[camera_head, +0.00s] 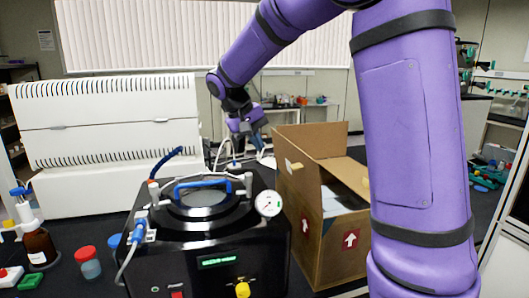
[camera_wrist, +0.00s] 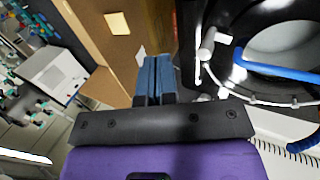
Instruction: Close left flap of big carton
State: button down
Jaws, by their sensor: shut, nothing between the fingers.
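The big brown carton (camera_head: 335,240) stands right of the black freeze dryer, with its top open. Its left flap (camera_head: 285,165) stands up on the left side and bears a small pale label. The back flap (camera_head: 315,138) is raised too. My gripper (camera_head: 262,148) is up and left of the carton, near the outer side of the left flap; contact cannot be told. In the wrist view, the blue fingers (camera_wrist: 155,78) are together with nothing between them, beside brown cardboard (camera_wrist: 100,35) with pale labels. Part of the carton's right side is hidden by my arm.
The freeze dryer (camera_head: 205,245) with a blue-handled lid (camera_head: 200,187) and a gauge (camera_head: 268,203) stands close left of the carton. Hoses run behind it. A white ribbed machine (camera_head: 110,140) is at the back left. Bottles stand at the front left.

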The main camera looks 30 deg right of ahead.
aim_at(294, 166)
jog(key=s+d+f, duration=0.2)
jog(key=d+f, duration=0.5)
jog(key=shift+d+f, duration=0.2)
jog(key=shift+d, duration=0.1)
jog(key=shift+s+d+r, duration=0.1)
jog(key=shift+d, duration=0.05)
jog(key=shift+s+d+r+t+y, duration=0.15)
jog(key=shift+d+r+y, duration=0.1)
jog(key=shift+d+y, duration=0.3)
jog(key=shift+s+d+r+t+y, duration=0.15)
jog(key=shift+d+r+y, duration=0.1)
jog(key=shift+d+y, duration=0.25)
jog(key=s+d+f+t+y, duration=0.2)
jog(key=s+d+t+y, duration=0.1)
jog(key=d+y, duration=0.8)
jog(key=s+d, duration=0.1)
jog(key=d, duration=0.2)
jog(key=shift+d, duration=0.25)
jog(key=shift+y, duration=0.25)
dwell(0.5)
